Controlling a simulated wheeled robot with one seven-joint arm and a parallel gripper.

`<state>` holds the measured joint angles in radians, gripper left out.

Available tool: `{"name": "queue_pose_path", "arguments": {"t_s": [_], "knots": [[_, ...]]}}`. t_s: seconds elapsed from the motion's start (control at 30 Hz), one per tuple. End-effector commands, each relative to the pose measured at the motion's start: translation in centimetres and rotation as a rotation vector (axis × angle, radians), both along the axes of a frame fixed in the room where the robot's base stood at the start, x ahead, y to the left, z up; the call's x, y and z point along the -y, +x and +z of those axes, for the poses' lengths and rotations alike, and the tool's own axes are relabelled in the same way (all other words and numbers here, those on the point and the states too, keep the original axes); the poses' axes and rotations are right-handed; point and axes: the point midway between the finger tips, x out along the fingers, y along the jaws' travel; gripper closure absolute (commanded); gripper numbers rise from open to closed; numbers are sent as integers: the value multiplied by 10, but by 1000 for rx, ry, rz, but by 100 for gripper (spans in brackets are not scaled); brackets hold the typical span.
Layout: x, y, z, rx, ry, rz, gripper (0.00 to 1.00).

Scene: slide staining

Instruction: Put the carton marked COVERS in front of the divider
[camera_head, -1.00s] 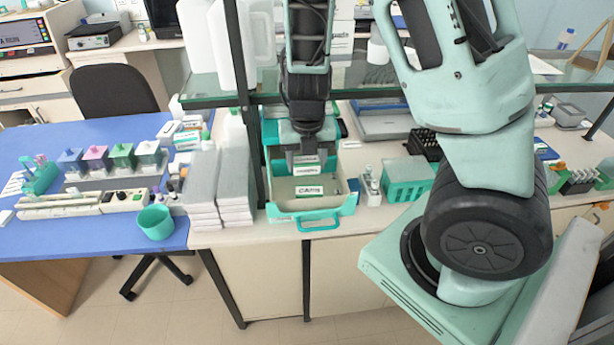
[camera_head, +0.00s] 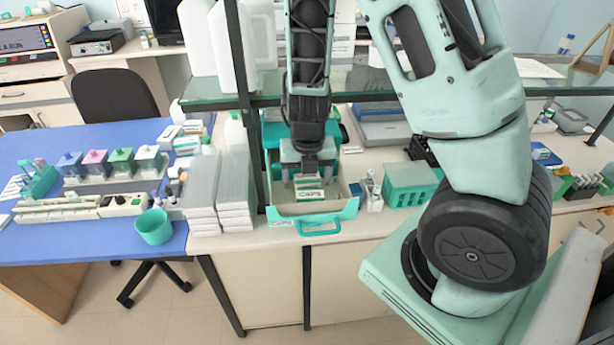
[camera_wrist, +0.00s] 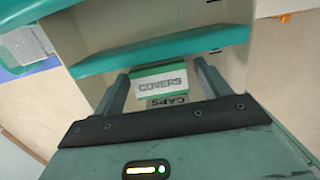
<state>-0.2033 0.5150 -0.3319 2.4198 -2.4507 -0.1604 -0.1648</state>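My gripper (camera_head: 307,176) is over the open teal drawer (camera_head: 319,210). It is shut on the white and green carton marked COVERS (camera_wrist: 163,84), which sits between the two fingers in the wrist view. In the head view the COVERS carton is mostly hidden by the gripper.
The drawer's front wall with its handle (camera_head: 320,229) is on the near side. Stacked grey-white boxes (camera_head: 235,195) stand to the left, a small bottle rack (camera_head: 371,190) and a teal basket (camera_head: 409,185) to the right. A shelf post (camera_head: 252,110) rises left of the arm.

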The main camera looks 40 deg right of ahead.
Motion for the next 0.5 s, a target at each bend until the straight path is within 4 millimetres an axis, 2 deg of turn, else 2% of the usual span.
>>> {"name": "queue_pose_path", "arguments": {"t_s": [0.13, 0.27, 0.5], "knots": [[0, 0, 4, 0, 0, -1, 24], [-1, 0, 16, 2, -2, 1, 24], [-5, -5, 62, 3, -1, 5, 24]]}}
